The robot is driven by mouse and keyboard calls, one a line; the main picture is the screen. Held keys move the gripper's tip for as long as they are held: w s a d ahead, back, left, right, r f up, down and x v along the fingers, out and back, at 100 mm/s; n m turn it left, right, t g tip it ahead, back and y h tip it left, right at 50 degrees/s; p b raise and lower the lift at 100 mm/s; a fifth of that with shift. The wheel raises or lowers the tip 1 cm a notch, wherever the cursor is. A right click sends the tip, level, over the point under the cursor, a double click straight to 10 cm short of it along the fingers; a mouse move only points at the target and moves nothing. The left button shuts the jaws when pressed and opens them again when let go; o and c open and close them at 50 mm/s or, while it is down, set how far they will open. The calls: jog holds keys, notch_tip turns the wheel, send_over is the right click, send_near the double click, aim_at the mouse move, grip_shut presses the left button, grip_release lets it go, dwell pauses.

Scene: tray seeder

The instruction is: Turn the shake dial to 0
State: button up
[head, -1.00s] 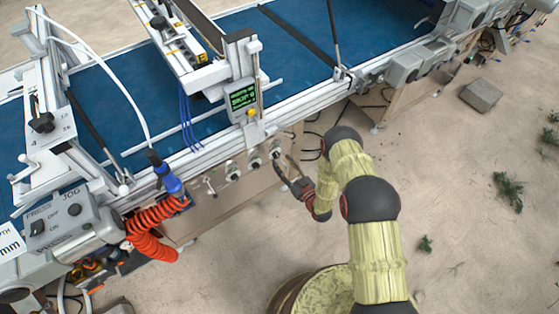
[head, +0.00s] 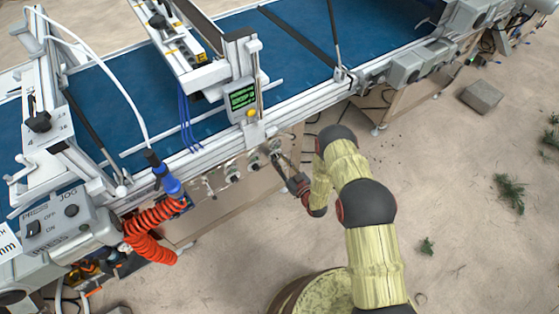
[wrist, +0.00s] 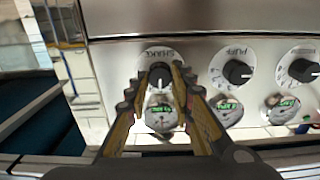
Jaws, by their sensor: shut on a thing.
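The shake dial (wrist: 160,77) is a small black knob on a round white scale on a metal panel, leftmost in the wrist view. Its label is blurred but looks like SHAKE. My gripper (wrist: 159,76) has one finger on each side of the knob and is shut on it. The fingers partly cover the scale, so I cannot read the pointer. In the head view, my gripper (head: 279,161) reaches the rightmost knob on the machine's front edge.
Two more black dials, one (wrist: 237,72) labelled like PUFF and another (wrist: 303,70), sit to the right in the wrist view. A green-text display (head: 242,97) stands above. An orange coiled hose (head: 150,225) hangs left.

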grip_shut()
jog(key=n, duration=0.3)
jog(key=shift+n, duration=0.4)
jog(key=n, duration=0.4)
jog(key=shift+n, duration=0.3)
jog(key=n, duration=0.4)
jog(key=shift+s+a+f+n, duration=0.1)
jog(key=shift+n, duration=0.2)
jog(key=shift+f+n, duration=0.1)
jog(key=shift+n, duration=2.4)
